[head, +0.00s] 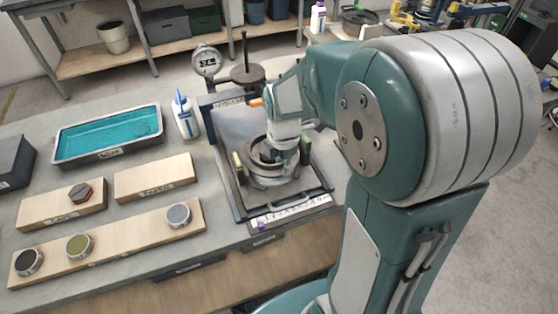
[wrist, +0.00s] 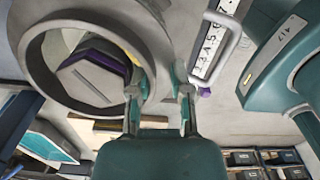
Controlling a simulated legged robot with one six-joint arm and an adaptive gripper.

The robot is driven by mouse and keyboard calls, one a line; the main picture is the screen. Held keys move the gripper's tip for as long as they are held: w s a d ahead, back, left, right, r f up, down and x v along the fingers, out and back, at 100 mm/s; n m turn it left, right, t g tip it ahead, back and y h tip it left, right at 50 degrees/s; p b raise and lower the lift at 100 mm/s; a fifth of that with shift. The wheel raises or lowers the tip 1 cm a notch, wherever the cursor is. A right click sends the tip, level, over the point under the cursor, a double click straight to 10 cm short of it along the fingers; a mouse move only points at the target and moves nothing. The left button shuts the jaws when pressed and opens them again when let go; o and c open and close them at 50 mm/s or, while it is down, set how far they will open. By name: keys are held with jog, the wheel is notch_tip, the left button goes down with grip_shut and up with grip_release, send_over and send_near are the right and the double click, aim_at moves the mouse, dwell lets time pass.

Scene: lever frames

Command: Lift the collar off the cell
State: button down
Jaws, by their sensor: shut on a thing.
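The collar (head: 268,176) is a thick grey ring on the dark-edged plate fixture (head: 240,150) in the middle of the bench. It shows large at the left of the wrist view (wrist: 40,72). My gripper (head: 277,156) reaches down to the collar from above right. In the wrist view its two fingers (wrist: 160,95) are at the collar's near right wall and shut on it. A hexagonal pale piece with a purple edge (wrist: 95,75) shows through the ring opening. I cannot tell whether this is the cell, or whether the collar is clear of what lies under it.
A dial gauge (head: 207,62) and a post with a dark disc (head: 246,73) stand behind the fixture. A white bottle (head: 185,117), a tray of teal liquid (head: 108,134) and wooden blocks (head: 155,177) are at the left. A ruled strip (head: 290,213) lies along the front edge.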

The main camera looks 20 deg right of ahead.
jog(key=shift+r, duration=0.45)
jog(key=s+a+r, duration=0.2)
jog(key=s+r, duration=1.2)
jog(key=r, duration=0.2)
jog(key=shift+r, duration=0.15)
jog(key=shift+w, duration=0.1)
